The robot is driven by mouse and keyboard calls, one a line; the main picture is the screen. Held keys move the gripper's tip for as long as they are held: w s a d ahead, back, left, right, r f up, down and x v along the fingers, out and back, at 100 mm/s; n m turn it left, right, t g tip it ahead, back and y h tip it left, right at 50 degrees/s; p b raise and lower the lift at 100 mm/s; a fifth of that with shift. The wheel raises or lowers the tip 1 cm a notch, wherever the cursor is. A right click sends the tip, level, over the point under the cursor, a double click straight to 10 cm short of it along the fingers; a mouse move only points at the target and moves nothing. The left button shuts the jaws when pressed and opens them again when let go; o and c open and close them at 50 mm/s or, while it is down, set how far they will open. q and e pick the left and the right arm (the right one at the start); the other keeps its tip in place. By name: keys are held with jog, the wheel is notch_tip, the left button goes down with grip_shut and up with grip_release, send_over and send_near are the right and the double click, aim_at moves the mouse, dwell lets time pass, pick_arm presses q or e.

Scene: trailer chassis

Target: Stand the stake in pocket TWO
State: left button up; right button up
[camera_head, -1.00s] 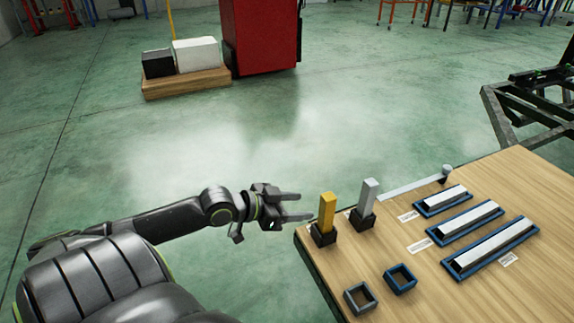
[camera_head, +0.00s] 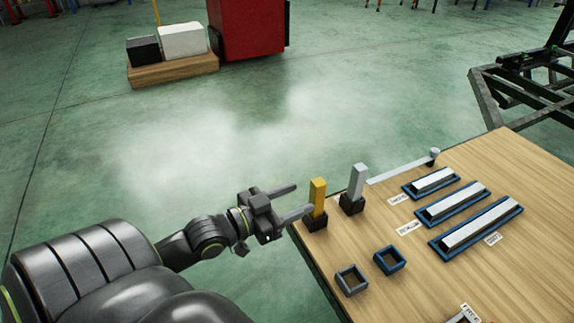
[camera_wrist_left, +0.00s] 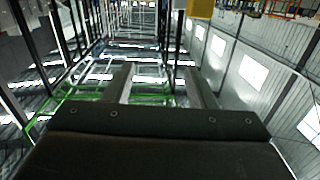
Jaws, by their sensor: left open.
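A yellow stake (camera_head: 318,193) stands upright in a black block holder (camera_head: 314,222) at the table's left corner. A light grey stake (camera_head: 358,180) stands in a similar black holder (camera_head: 352,205) just right of it. I cannot tell which is the task's stake. My left gripper (camera_head: 302,199) is open and empty, its fingertips close to the left of the yellow stake; contact is unclear. In the left wrist view, a yellow piece (camera_wrist_left: 200,8) shows at the top edge beyond the fingers. Two square open pockets, grey (camera_head: 351,280) and blue (camera_head: 389,260), sit at the front; no number is readable.
Blue trays (camera_head: 480,230) holding white bars lie on the wooden table (camera_head: 440,272). A thin grey bar (camera_head: 402,168) lies at the back edge. A dark metal frame (camera_head: 520,90) stands behind right. Open floor lies left of the table.

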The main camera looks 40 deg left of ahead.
pick_arm(q)
jog(key=s+d+r+n+t+y, duration=0.3)
jog(key=s+d+r+t+y, duration=0.1)
jog(key=r, duration=0.7)
jog(key=s+t+y, duration=0.1)
jog(key=t+y, duration=0.1)
jog(key=shift+s+t, duration=0.35)
jog(key=shift+t, duration=0.05)
